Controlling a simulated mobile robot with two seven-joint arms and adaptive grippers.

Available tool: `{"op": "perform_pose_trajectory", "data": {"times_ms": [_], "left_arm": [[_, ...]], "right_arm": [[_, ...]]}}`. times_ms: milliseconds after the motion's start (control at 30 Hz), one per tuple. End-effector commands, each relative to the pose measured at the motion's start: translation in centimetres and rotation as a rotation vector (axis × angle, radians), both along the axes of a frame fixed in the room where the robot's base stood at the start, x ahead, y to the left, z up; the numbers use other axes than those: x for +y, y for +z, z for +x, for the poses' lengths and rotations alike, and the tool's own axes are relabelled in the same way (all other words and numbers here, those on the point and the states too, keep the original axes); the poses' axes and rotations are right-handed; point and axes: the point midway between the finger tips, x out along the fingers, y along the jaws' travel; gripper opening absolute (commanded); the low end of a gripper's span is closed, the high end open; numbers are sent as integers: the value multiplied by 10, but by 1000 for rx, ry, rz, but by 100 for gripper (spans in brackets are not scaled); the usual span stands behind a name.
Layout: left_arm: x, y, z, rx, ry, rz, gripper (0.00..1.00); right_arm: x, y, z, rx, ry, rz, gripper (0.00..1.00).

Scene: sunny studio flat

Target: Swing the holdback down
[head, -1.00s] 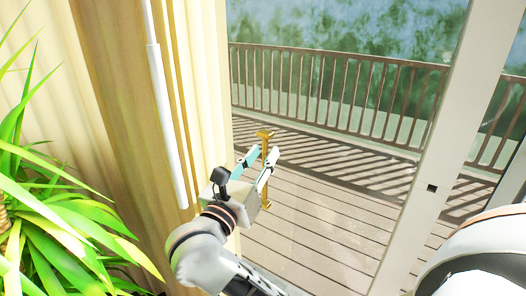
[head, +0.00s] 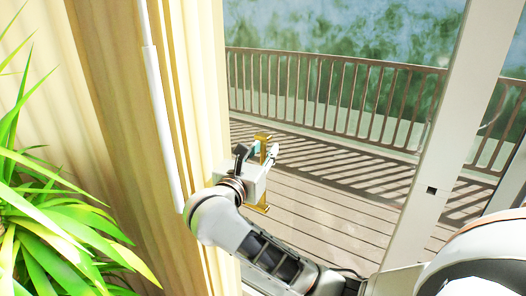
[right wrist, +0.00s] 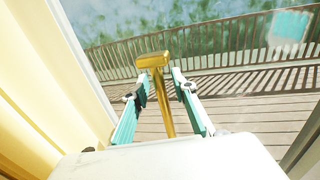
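The brass holdback (head: 262,138) stands upright at the edge of the cream curtain, in front of the glass. It has a short crossbar on top, and a lower brass end shows below my gripper. In the right wrist view its gold post (right wrist: 164,98) rises between the two teal-lined fingers. My right gripper (head: 267,154) is at the holdback, just below the crossbar. In the right wrist view the gripper (right wrist: 160,78) is open, with gaps on both sides of the post. Its body hides the middle of the holdback in the head view. My left gripper is out of view.
A cream curtain (head: 105,75) with a white wand (head: 162,120) hangs left of the holdback. A leafy green plant (head: 55,215) fills the lower left. A white door frame (head: 425,175) stands on the right. Beyond the glass are a deck and a brown railing (head: 330,95).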

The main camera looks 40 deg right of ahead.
Motion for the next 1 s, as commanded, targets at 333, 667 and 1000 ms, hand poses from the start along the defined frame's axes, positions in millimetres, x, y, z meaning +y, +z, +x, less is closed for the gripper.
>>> {"op": "perform_pose_trajectory", "data": {"times_ms": [333, 667, 1000], "left_arm": [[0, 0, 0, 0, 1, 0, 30], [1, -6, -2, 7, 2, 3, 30], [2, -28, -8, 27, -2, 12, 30]], "right_arm": [[0, 0, 0, 0, 0, 0, 0], [4, -2, -1, -6, 0, -24, 0], [35, -16, -13, -71, 3, -204, 0]]}}
